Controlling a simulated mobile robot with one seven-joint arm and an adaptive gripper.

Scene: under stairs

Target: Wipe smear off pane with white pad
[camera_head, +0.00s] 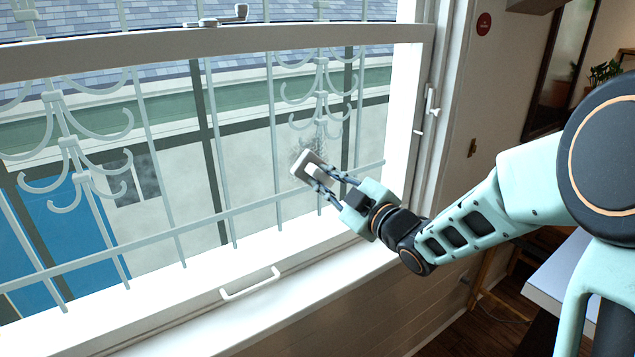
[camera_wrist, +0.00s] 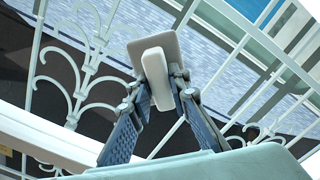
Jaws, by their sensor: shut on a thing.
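The white pad (camera_head: 300,160) is a pale rectangular block with a raised grip bar, and it faces the window pane (camera_head: 245,150). My gripper (camera_head: 318,184) is shut on its grip bar from the room side. In the wrist view the pad (camera_wrist: 136,45) stands beyond the fingertips, and both fingers of my gripper (camera_wrist: 158,88) close on the bar. A grey, speckled smear (camera_head: 318,134) shows on the pane just above and right of the pad. The pad hides part of that area. I cannot tell whether the pad touches the glass.
White ornamental bars (camera_head: 275,140) stand across the window. A white handle (camera_head: 250,284) sticks up from the lower frame, and a latch (camera_head: 432,100) sits on the right frame. The sill (camera_head: 300,305) below is clear. A pale tabletop (camera_head: 575,270) is at the lower right.

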